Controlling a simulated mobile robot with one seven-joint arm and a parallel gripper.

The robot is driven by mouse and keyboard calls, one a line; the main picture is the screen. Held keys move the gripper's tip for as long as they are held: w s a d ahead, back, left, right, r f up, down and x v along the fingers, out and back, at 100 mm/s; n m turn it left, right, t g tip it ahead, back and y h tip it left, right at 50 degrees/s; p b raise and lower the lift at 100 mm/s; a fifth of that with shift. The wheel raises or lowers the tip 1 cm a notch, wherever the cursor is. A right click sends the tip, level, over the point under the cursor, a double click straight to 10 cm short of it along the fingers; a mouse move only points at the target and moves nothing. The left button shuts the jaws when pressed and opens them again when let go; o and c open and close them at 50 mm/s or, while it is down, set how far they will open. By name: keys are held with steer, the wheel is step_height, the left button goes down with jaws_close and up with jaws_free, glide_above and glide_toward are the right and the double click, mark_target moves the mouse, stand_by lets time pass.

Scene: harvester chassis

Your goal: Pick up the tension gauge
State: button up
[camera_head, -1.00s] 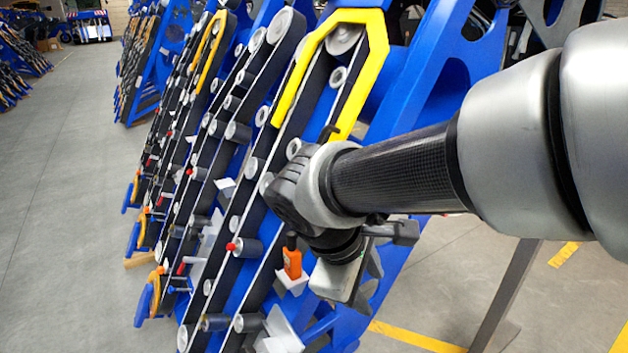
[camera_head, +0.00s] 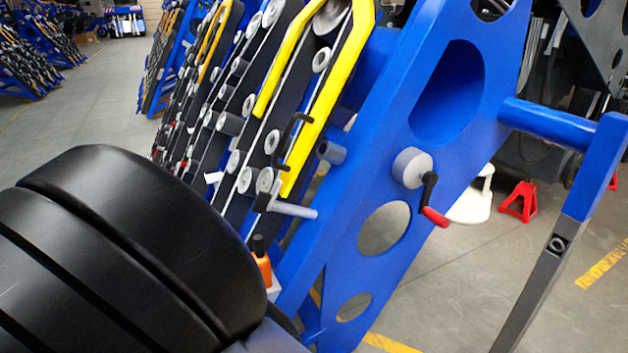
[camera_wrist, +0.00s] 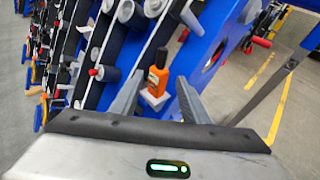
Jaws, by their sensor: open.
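An orange body with a black top, which looks like the tension gauge (camera_wrist: 158,75), stands upright on a small white holder (camera_wrist: 155,97) in the wrist view. In the head view the gauge (camera_head: 262,268) is partly covered by my arm. My gripper (camera_wrist: 160,84) is open in the wrist view, with one finger to each side of the gauge in the picture. The gauge appears beyond the fingertips, and no contact is visible. My gripper is hidden in the head view.
A blue frame (camera_head: 450,95) carries rollers, a yellow guard (camera_head: 330,90) and a red-handled crank (camera_head: 430,200). A grey rod (camera_head: 292,209) sticks out above the gauge. A slanted grey post (camera_head: 535,285) stands at right.

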steer(key=b+x, duration=0.1)
steer(key=x, duration=1.4)
steer(key=shift+d+f, duration=0.15)
steer(key=shift+d, duration=0.05)
steer(key=shift+s, duration=0.1)
jaws_close()
